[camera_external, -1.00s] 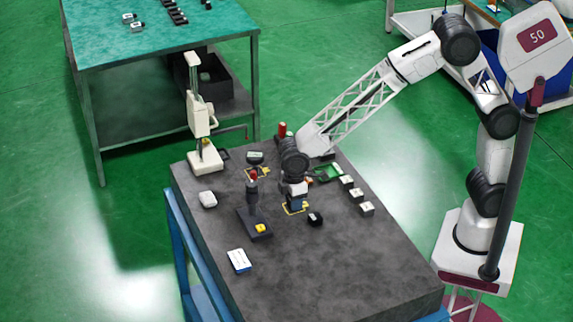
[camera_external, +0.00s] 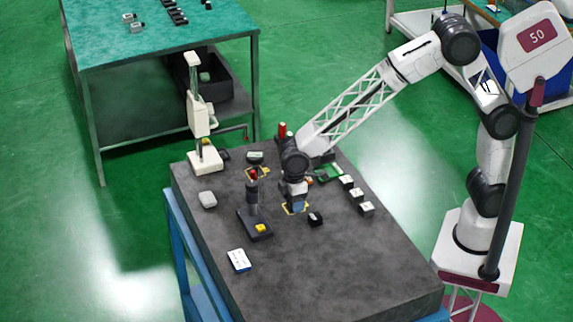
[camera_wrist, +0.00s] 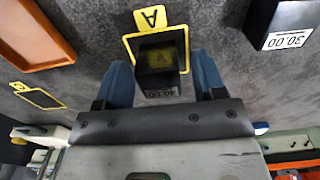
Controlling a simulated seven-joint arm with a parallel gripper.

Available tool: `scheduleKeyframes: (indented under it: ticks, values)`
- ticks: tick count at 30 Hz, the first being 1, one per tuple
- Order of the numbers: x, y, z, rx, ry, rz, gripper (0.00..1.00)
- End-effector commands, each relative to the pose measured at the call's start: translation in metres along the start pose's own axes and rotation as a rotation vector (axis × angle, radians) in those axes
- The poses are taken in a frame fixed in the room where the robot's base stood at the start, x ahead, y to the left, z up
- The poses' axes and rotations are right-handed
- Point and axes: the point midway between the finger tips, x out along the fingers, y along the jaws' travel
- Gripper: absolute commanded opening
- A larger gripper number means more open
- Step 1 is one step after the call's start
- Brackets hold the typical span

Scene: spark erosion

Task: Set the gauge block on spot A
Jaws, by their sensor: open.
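A dark gauge block (camera_wrist: 161,55) marked 40.00 stands inside the yellow frame of spot A (camera_wrist: 150,18) in the wrist view. My gripper (camera_wrist: 162,75) is open, with one blue finger on each side of the block. Gaps show beside the block, so the fingers look apart from it. In the external view my gripper (camera_external: 298,206) is low over the yellow-framed spot A (camera_external: 285,209), and the block is hidden behind the fingers.
A dark block (camera_wrist: 285,25) marked 30.00 lies close by; an orange tray (camera_wrist: 35,40) and a second yellow-framed spot (camera_wrist: 38,96) are on the other side. A black stand (camera_external: 254,222) and several white-topped blocks (camera_external: 356,194) flank my gripper.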

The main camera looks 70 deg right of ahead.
Motion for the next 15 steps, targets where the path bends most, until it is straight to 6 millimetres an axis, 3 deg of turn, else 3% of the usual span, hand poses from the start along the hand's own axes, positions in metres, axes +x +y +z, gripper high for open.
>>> scheduleKeyframes:
  ticks: [8,15]
  values:
    - [-0.027,0.000,-0.001,0.000,0.002,0.001,0.64]
    - [-0.065,0.000,0.000,0.000,0.003,0.001,0.64]
